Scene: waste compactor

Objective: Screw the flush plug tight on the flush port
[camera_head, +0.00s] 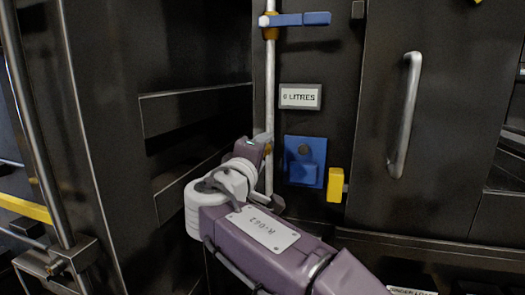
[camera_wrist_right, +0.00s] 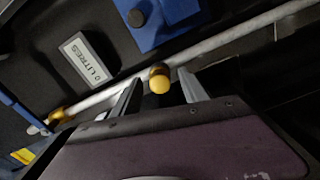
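A round brass-yellow plug-like end (camera_wrist_right: 159,84) sits on a brass fitting (camera_wrist_right: 159,70) on the pale vertical pipe; I take these for the flush plug and port. My right gripper (camera_wrist_right: 159,78) has its two fingers on either side of the yellow end, with visible gaps, so it is open around it and not gripping. In the head view my right gripper (camera_head: 265,142) is at the pipe and hides most of this fitting. Whether the plug is fully seated or its thread engaged cannot be seen. My left gripper is out of view.
The pipe (camera_head: 270,85) has a blue lever (camera_head: 300,19) high up. Right of it are a "0 LITRES" display (camera_head: 300,96), a blue box (camera_head: 303,172) and a yellow block (camera_head: 335,185). A door handle (camera_head: 405,115) is further right. A dark recessed wall stands left.

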